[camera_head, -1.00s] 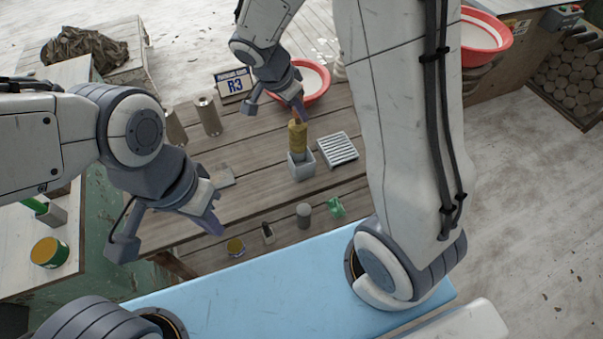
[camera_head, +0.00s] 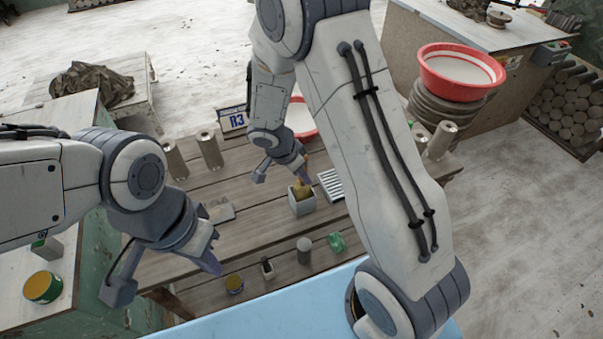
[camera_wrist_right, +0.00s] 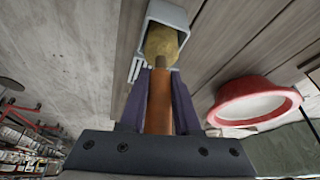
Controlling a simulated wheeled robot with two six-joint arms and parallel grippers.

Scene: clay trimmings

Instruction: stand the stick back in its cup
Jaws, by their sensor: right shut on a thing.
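The stick has an orange-brown handle (camera_wrist_right: 159,100) and a thick yellowish end (camera_wrist_right: 162,44). It also shows in the head view (camera_head: 302,191). The small grey square cup (camera_head: 302,207) stands on the plank table, and its rim (camera_wrist_right: 148,22) shows in the wrist view. The yellowish end is inside the cup's mouth, with its upper part above the rim; its lower tip is hidden. My right gripper (camera_wrist_right: 158,88) is shut on the handle, above the cup in the head view (camera_head: 304,174). My left gripper (camera_head: 211,250) hangs left of the cup, away from it; its jaw opening is unclear.
A white ribbed tray (camera_head: 331,186) stands close right of the cup. A red basin (camera_head: 302,118) and the R3 sign (camera_head: 233,119) are behind.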

